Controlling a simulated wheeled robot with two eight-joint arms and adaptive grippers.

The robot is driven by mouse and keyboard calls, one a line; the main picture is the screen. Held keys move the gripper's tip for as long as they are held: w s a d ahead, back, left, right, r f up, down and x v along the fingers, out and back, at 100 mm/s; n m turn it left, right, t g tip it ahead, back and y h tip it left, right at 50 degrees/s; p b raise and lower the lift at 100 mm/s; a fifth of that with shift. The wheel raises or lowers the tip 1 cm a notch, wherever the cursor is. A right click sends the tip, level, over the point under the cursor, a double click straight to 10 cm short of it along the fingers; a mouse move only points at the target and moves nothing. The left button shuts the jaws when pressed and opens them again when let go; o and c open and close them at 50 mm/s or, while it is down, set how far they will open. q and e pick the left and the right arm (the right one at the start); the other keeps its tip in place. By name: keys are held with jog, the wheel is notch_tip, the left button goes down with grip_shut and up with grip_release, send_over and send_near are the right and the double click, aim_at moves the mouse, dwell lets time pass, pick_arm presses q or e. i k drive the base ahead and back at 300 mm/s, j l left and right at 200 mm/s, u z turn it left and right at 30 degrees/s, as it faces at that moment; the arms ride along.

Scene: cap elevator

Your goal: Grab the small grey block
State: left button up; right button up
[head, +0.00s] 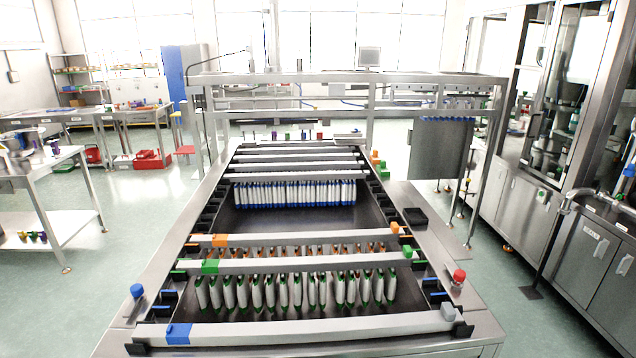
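A small light grey block (448,312) sits at the right end of the nearest metal bar (310,327). The bar lies across the front of the large steel frame, and a black bracket is at its right end beside the block. Neither of my grippers is in the head view, and nothing touches the grey block.
Other bars carry green (407,251) and orange (394,228) blocks at their right ends. A red knob (459,276) stands on the right rim and a blue knob (137,291) on the left. A black tray (415,216) lies on the right side plate.

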aim_at(447, 308)
jog(key=z, duration=1.2)
jog(key=i+z, duration=0.2)
jog(key=z, duration=0.2)
jog(key=i+j+z, duration=0.15)
jog(key=z, duration=0.3)
jog(key=i+j+z, duration=0.2)
jog(key=z, duration=0.2)
